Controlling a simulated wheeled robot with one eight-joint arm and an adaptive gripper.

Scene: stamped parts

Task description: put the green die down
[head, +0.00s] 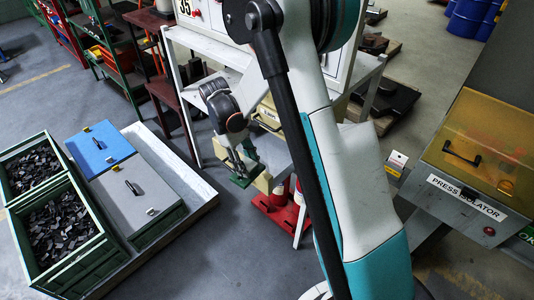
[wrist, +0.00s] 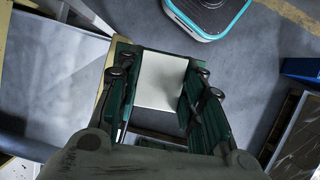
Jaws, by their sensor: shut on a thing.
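The green die (head: 241,181) shows in the head view as a small dark green block under my gripper (head: 238,166), near the picture's middle. My gripper points down with its fingers at the die, shut on it. A pale flat face lies between the fingers. The die's underside is hidden, and I cannot tell whether it touches anything below.
A pallet on the left bears a blue box (head: 100,150), a grey box (head: 133,192) and green crates (head: 88,258) of dark parts. Floor between is clear.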

